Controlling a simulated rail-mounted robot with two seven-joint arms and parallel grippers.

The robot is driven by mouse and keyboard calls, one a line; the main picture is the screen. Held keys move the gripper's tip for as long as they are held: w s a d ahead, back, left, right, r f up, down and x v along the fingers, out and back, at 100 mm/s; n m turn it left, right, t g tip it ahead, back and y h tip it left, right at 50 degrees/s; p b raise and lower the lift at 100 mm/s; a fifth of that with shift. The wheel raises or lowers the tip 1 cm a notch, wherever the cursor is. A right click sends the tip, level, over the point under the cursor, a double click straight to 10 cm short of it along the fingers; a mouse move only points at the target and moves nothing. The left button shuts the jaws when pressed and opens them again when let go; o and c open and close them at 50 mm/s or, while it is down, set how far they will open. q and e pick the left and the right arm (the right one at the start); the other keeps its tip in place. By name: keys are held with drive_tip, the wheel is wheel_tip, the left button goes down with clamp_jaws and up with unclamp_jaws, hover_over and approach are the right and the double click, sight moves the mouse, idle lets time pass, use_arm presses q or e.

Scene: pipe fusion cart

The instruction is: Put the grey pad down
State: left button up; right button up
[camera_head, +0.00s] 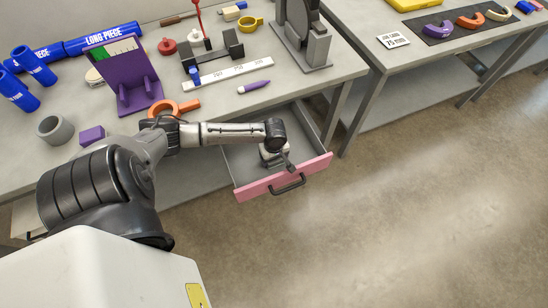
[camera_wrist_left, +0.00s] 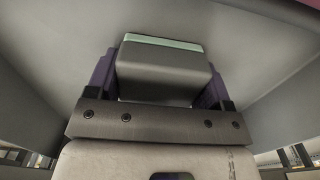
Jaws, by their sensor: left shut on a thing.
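My left arm reaches over the bench front into an open drawer (camera_head: 240,160) with a pink front. My left gripper (camera_head: 274,154) is inside the drawer, pointing down, mostly hidden by my own wrist in the head view. In the left wrist view, its two dark purple fingers are shut on the grey pad (camera_wrist_left: 160,78), a dark grey block with a pale green strip along its far edge. The pale drawer floor and walls surround it there. I cannot tell whether the pad touches the floor. My right gripper is in neither view.
The drawer handle (camera_head: 287,184) sticks out in front. Open floor lies to the right.

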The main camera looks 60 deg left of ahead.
use_arm(q)
drive_tip(key=o, duration=0.8)
drive_tip(key=shift+f, duration=0.1)
drive_tip(key=shift+o, duration=0.2)
drive_tip(key=shift+r, duration=0.35)
wheel_tip(320, 180, up, 10)
drive_tip(key=p, duration=0.3)
drive_tip(key=shift+r+p, duration=0.3)
drive_tip(key=shift+r, duration=0.55)
